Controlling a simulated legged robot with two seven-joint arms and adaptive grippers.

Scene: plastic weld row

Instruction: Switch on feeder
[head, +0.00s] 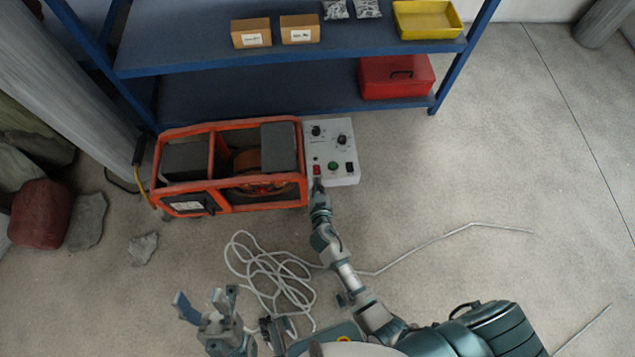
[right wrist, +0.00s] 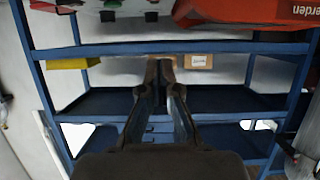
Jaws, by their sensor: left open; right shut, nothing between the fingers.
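A white control box (head: 344,178) stands against the right end of an orange-framed machine (head: 255,208). Its face has two black knobs, a red switch (head: 317,170) at lower left, a green button (head: 333,166) and a black switch (head: 350,168). My right gripper (head: 317,184) is shut and empty, its tips at the box's near edge just below the red switch; contact cannot be told. Its closed fingers (right wrist: 165,66) also show in the right wrist view, with part of the box (right wrist: 128,8) at the top. My left gripper (head: 207,299) is open and empty, away from the box.
A blue shelf rack (head: 240,92) behind holds cardboard boxes (head: 251,32), a yellow bin (head: 427,20) and a red case (head: 397,77). A pale cable (head: 270,266) lies coiled on the floor. Rocks lie at left. The floor at right is mostly clear.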

